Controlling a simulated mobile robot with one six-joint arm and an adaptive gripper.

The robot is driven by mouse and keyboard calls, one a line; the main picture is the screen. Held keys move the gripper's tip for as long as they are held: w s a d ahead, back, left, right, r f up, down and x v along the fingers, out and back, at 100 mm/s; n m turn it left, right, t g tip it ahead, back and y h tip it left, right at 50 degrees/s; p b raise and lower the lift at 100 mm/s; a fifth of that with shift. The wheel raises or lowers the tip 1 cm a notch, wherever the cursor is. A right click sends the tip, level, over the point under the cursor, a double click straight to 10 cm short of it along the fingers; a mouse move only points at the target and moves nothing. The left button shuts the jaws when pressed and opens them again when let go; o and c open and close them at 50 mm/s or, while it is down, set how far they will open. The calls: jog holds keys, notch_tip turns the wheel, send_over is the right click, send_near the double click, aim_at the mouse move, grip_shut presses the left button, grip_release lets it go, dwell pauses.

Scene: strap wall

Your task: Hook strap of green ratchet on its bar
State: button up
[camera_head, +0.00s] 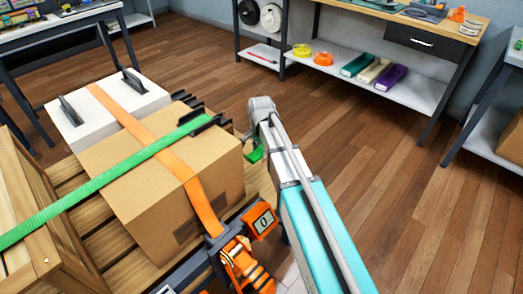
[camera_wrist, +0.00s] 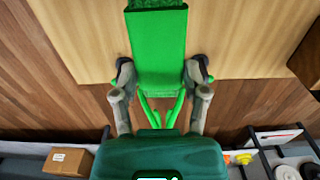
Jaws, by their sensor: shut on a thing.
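My gripper (camera_wrist: 160,78) is shut on the end of the green strap (camera_wrist: 158,42) in the wrist view, one finger at each side edge. A green two-pronged wire hook (camera_wrist: 160,112) shows between the fingers, towards the palm. In the head view my gripper (camera_head: 254,143) is beside the right side of the cardboard box, with a green piece (camera_head: 254,156) at its tips. The green strap (camera_head: 100,180) runs from the left edge over the box to black corner guards (camera_head: 205,122). I cannot make out the green ratchet or its bar.
An orange strap (camera_head: 182,172) crosses the cardboard box (camera_head: 130,185) and white box (camera_head: 75,125) to an orange ratchet (camera_head: 240,262) with a display. A wooden crate (camera_head: 30,215) stands left. Open floor (camera_head: 420,215) lies right; a workbench (camera_head: 440,45) stands behind.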

aim_at(254, 174)
jog(key=shift+f+b, duration=2.55)
jog(key=shift+f, duration=0.2)
jog(key=shift+s+a+f, duration=0.1)
jog(key=shift+s+a, duration=0.2)
jog(key=shift+s, duration=0.05)
jog(key=shift+s+a, duration=0.25)
jog(key=shift+s+a, duration=0.3)
jog(key=shift+s, duration=0.05)
jog(key=shift+s+a+f+b, duration=0.25)
jog(key=shift+s+a+b, duration=0.1)
jog(key=shift+s+b, duration=0.1)
jog(key=o, duration=1.3)
jog(key=shift+o, duration=0.2)
jog(key=shift+r+p, duration=0.15)
jog(key=shift+p, duration=0.15)
